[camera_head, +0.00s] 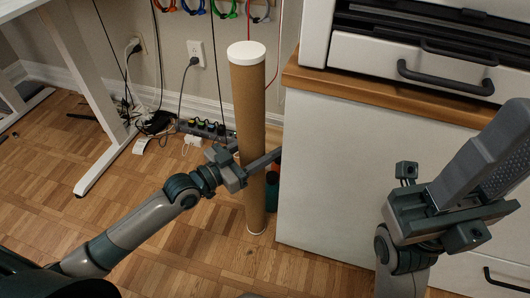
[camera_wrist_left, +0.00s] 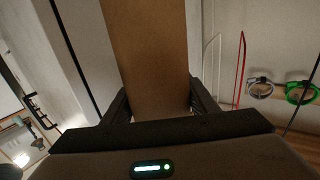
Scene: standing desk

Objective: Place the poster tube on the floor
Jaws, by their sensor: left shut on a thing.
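The poster tube (camera_head: 249,110) is a long brown cardboard cylinder with white end caps. It stands nearly upright in the head view, left of the white cabinet. Its lower end is close to the wooden floor (camera_head: 190,245); I cannot tell whether it touches. My left gripper (camera_head: 250,163) is shut around the tube below its middle. In the left wrist view the tube (camera_wrist_left: 148,55) rises between the two fingers (camera_wrist_left: 160,105). My right gripper (camera_head: 500,145) is raised at the right in front of the cabinet, and its jaw opening is unclear.
The white cabinet (camera_head: 335,160) with a wooden top stands close right of the tube, a printer-like machine (camera_head: 430,60) on it. A power strip (camera_head: 205,130) and cables lie by the wall. A white desk leg (camera_head: 105,165) stands left. Floor between is clear.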

